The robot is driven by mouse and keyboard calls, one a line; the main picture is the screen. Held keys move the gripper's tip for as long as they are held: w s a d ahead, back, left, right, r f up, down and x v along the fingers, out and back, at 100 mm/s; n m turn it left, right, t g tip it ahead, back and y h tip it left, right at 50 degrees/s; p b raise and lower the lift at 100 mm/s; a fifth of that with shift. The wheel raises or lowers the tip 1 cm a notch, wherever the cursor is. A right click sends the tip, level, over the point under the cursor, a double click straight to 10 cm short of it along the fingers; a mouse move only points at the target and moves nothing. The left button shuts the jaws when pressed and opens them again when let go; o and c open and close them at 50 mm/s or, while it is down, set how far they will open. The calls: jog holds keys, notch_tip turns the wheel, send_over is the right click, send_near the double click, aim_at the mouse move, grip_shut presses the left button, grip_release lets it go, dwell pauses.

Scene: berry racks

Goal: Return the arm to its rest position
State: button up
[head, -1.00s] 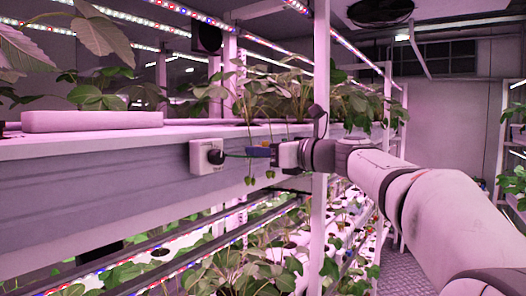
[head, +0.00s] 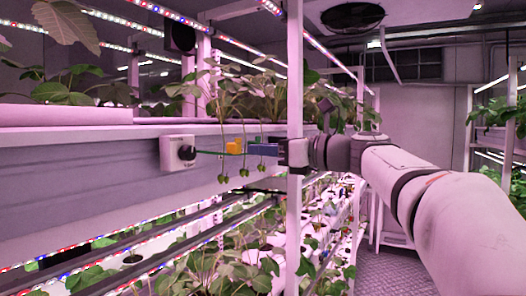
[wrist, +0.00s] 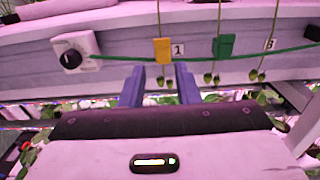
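My gripper shows in the wrist view (wrist: 160,84) with its two blue fingers apart and nothing between them. My arm reaches in from the right. In front of the fingers, an orange clip (wrist: 162,50) and a green clip (wrist: 224,46) sit on a green line along the rack's side. Small green berries (wrist: 165,79) hang just beyond the fingertips, apart from them as far as I can tell.
A white box with a black knob (head: 178,153) is on the rack's side panel, left of my gripper. The upright white post (head: 295,100) stands close to the gripper. Lower plant rows (head: 225,262) lie beneath. An aisle floor (head: 395,272) is clear at the right.

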jog(key=s+f+n+g+h, duration=0.2)
jog(key=s+f+n+h, duration=0.25)
jog(key=f, duration=0.65)
jog(key=s+f+n+g+h, duration=0.25)
jog(key=s+f+n, duration=0.35)
jog(key=f, duration=0.5)
jog(key=s+d+f+n+g+h, duration=0.1)
jog(key=s+d+f+n+h, duration=0.3)
jog(key=s+f+n, duration=0.3)
jog(key=s+d+f+n+g+h, duration=0.1)
jog(key=s+d+f+n+h, duration=0.3)
jog(key=f, duration=0.8)
jog(key=s+d+n, duration=0.2)
jog(key=s+n, duration=0.1)
jog(key=s, duration=0.1)
jog(key=shift+s, duration=0.15)
jog(key=shift+o, duration=0.8)
